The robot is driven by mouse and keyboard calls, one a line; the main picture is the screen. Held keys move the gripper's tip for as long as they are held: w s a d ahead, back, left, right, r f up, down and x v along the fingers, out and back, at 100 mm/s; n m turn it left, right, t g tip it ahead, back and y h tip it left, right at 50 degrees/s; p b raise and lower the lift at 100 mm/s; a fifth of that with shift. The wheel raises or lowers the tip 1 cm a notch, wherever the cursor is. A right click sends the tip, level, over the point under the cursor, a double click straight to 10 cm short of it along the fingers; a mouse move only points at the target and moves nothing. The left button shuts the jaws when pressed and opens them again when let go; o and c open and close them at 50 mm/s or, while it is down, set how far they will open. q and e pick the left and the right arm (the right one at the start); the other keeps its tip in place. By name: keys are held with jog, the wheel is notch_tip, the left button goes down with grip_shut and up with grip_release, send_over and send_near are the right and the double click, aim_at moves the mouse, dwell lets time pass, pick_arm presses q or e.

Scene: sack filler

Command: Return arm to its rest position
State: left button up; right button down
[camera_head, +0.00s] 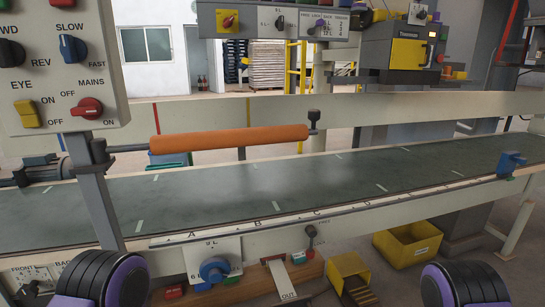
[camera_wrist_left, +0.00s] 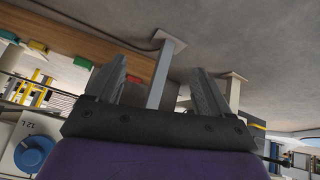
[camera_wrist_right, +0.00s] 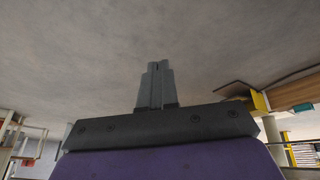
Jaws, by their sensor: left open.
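My left gripper (camera_wrist_left: 159,68) shows in the left wrist view with its two grey fingers spread apart and nothing between them. A grey post stands behind the gap. My right gripper (camera_wrist_right: 157,66) shows in the right wrist view with its fingers together and nothing visible held. In the head view only black and purple parts of my two arms show at the bottom left and bottom right; the fingers are out of that view. An orange roller (camera_head: 230,139) on a bar lies level above the conveyor belt (camera_head: 260,180), apart from both arms.
A control panel (camera_head: 65,65) with knobs hangs at the upper left. A blue knob (camera_head: 214,270) is on the conveyor's front, also in the left wrist view (camera_wrist_left: 33,154). A yellow bin (camera_head: 408,243) and a yellow-sided ramp (camera_head: 352,275) are below. Grey floor fills the right wrist view.

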pick_arm(q)
jog(key=s+a+f+g+y, duration=0.1)
jog(key=s+a+g, duration=0.15)
jog(key=s, duration=0.35)
jog(key=s+a+f+g, duration=0.2)
jog(key=s+a, duration=0.1)
jog(key=s, duration=0.4)
notch_tip(320, 180, up, 33)
jog(key=p, duration=3.3)
jog(key=shift+w+r+t, duration=0.2)
jog(key=shift+w+t, duration=0.15)
pick_arm(e)
notch_tip(320, 180, up, 32)
jog(key=s+a, duration=0.1)
jog(key=a, duration=0.1)
jog(key=shift+s+a, duration=0.15)
jog(key=shift+s, duration=0.1)
